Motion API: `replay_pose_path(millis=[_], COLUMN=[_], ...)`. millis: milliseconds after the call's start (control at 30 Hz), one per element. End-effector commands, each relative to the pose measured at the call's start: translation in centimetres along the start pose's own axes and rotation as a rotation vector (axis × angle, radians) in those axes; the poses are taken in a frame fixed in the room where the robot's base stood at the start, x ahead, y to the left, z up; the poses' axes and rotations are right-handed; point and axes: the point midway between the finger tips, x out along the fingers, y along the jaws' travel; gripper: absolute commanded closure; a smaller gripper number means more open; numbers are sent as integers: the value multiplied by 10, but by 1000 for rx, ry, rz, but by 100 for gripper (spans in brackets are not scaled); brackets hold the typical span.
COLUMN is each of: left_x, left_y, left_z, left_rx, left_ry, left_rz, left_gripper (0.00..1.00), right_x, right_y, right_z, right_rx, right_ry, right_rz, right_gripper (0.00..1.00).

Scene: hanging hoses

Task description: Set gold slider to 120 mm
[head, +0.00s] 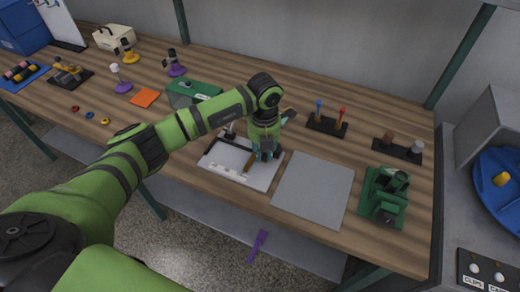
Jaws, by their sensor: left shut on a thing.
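A white board (216,165) with a dark rail and small pale labels along its front side lies at the table's front middle. A narrow gold piece, which looks like the gold slider (249,162), shows on the board beside the fingers. My left gripper (264,154) points down at the board's right part and is shut on the gold slider. The fingers and wrist hide part of the slider and the rail. The scale is too small to read. My right gripper is not in view.
A bare grey plate (314,188) lies right of the board. A green device (384,195) stands further right. A black holder (327,125) with blue and red handles stands behind. A green case (194,93) and an orange square (145,97) lie left. The table's front edge is close.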

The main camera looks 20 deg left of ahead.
Motion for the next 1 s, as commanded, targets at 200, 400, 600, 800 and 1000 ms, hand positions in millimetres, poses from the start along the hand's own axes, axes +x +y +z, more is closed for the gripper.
replay_pose_path(millis=[200,400,600,800,1000], left_x=[1,-1,-24,-67,-103], left_y=[1,1,2,1,1], left_z=[-1,0,1,0,0], left_rx=[-5,-3,-2,-2,-4], left_ry=[5,2,-2,-2,0], left_rz=[2,2,1,2,1], left_gripper=[59,59,59,59,59], right_x=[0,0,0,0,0], right_y=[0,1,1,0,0], right_z=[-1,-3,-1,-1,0], right_rx=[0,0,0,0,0], right_ry=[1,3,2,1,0], right_rz=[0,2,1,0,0], right_gripper=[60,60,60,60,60])
